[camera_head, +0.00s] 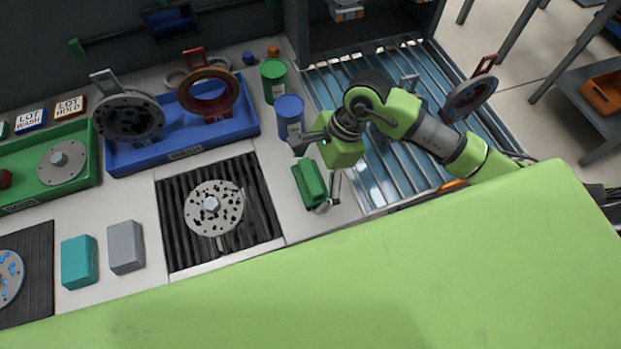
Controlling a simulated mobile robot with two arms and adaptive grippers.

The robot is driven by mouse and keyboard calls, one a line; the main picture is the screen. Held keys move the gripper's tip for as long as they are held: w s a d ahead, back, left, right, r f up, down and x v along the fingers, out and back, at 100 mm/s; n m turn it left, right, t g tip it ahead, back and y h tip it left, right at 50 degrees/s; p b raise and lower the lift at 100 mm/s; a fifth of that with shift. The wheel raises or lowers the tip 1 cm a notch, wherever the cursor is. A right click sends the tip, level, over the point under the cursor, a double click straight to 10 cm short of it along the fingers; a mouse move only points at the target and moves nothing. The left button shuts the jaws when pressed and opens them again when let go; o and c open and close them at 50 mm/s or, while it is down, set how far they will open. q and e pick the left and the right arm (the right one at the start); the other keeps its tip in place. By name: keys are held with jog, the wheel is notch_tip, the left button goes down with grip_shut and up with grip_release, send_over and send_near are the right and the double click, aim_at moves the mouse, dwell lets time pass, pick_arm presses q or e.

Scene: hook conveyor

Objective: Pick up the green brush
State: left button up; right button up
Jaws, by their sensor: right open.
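The green brush (309,183) lies on the light worktop, between the black ribbed mat and the blue slatted conveyor. My right gripper (315,177) is over it, with its jaws open. One finger reaches out to the upper left near the blue canister, and the other comes down along the brush's right side. I cannot tell whether that finger touches the brush. The gripper body hides what lies just right of the brush's upper end. My left gripper is not in view.
A blue canister (290,117) and a green canister (273,80) stand just behind the brush. The blue WASH tray (183,155) holds ring parts. A spotted disc (213,207) lies on the ribbed mat (180,254). Teal (78,262) and grey (125,247) blocks stand farther left.

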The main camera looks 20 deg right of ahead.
jog(key=c, duration=1.3)
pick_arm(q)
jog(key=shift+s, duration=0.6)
pick_arm(e)
jog(key=shift+o, duration=0.2)
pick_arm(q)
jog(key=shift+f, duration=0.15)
pick_arm(e)
jog(key=shift+r+b, duration=0.4)
jog(key=shift+r, duration=0.15)
jog(key=s+r, duration=0.1)
jog(key=r, duration=0.1)
jog(key=s+a+r+b, duration=0.1)
jog(key=r, duration=0.2)
jog(key=s+a+r+b, duration=0.1)
jog(key=s+r, duration=0.1)
jog(key=shift+r, duration=0.2)
pick_arm(q)
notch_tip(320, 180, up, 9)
jog(key=p, duration=1.1)
pick_arm(e)
jog(key=s+a+r, duration=0.3)
jog(key=s+r, duration=0.1)
jog(key=s, duration=0.5)
jog(key=shift+a+r, duration=0.25)
jog(key=shift+a, duration=0.05)
